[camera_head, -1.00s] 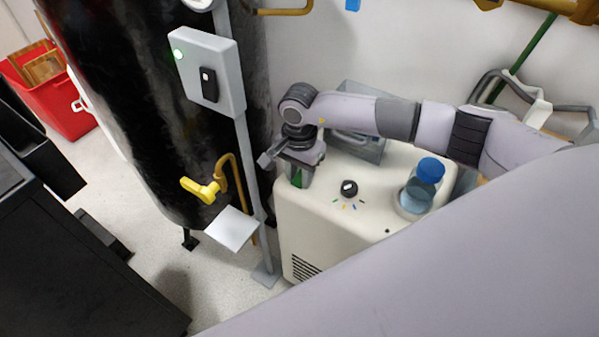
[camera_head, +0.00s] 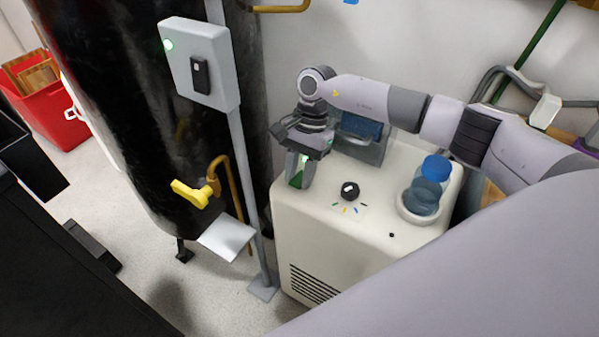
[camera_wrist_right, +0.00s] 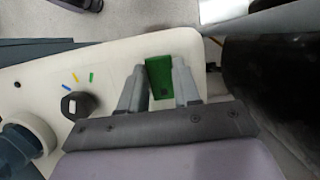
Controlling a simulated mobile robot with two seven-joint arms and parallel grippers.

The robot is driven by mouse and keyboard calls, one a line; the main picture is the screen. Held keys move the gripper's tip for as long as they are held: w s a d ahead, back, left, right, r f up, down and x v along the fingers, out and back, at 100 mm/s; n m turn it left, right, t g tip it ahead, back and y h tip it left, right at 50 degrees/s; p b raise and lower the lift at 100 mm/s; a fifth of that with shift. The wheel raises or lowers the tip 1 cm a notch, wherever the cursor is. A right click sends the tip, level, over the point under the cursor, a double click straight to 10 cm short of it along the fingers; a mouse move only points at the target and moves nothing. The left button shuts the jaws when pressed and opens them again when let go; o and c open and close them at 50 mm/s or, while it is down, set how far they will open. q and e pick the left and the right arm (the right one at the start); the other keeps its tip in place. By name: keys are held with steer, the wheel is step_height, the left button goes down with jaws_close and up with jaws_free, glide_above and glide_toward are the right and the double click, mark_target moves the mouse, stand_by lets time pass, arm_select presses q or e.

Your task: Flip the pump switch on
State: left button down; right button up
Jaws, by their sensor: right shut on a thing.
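A white pump-like box (camera_head: 330,245) has a black knob (camera_head: 349,190) with coloured marks on top. In the right wrist view the green piece (camera_wrist_right: 159,75) sits between the fingers of my right gripper (camera_wrist_right: 158,72). My right gripper (camera_head: 300,165) is shut on it, its fingers pointing down at the box top. I cannot tell which is the pump switch. My left gripper is not in view.
A blue-capped bottle (camera_head: 436,170) stands in a ring on the box's right. A black tank (camera_head: 140,110) with a yellow valve (camera_head: 190,192) is on the left, beside a grey post (camera_head: 247,180).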

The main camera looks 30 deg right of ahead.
steer(key=o, duration=1.1)
steer(key=shift+c, duration=0.2)
steer(key=shift+r, duration=0.1)
steer(key=v, duration=0.7)
